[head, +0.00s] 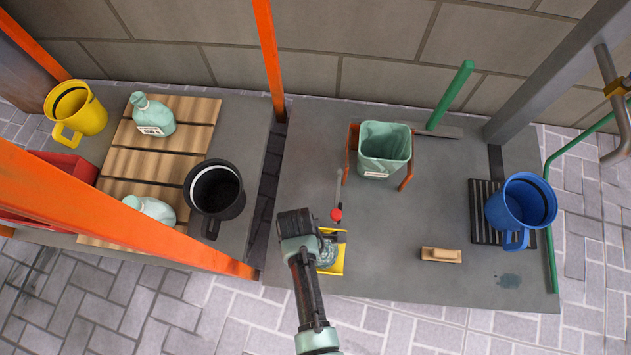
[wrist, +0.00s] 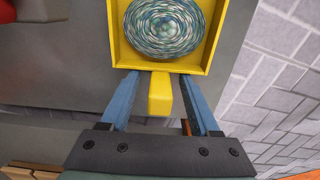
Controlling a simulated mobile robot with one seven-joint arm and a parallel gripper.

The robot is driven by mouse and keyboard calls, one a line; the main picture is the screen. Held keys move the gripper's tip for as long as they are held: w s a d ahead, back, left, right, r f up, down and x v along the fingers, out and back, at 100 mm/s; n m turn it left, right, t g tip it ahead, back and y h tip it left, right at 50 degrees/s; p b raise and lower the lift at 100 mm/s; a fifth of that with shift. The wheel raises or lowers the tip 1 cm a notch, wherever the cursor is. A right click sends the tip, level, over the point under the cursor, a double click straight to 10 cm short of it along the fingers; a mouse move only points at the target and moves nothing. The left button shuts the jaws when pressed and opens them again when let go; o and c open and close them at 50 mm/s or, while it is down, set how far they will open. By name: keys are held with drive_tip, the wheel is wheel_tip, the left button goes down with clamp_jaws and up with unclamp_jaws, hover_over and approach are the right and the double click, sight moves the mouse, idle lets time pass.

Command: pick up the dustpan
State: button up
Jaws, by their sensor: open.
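The yellow dustpan (head: 340,266) lies near the front edge of the grey table, partly hidden by my arm in the head view. In the wrist view the dustpan (wrist: 117,52) shows its square pan at the top, with a round blue, green and white mottled item (wrist: 165,27) in it. Its short yellow handle (wrist: 160,95) points down the picture. My gripper (wrist: 159,78) is open, with one blue finger on each side of the handle and visible gaps between. In the head view the fingers are mostly hidden behind my wrist.
A tool with a red knob (head: 336,214) lies just behind the dustpan. A wooden block (head: 441,255) lies to the right. A green bin (head: 384,150) and a blue bucket (head: 520,205) stand farther off. An orange post (head: 130,215) and a black bucket (head: 214,190) are left.

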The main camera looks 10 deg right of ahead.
clamp_jaws()
drive_tip(key=shift+r, duration=0.2)
idle(0.4)
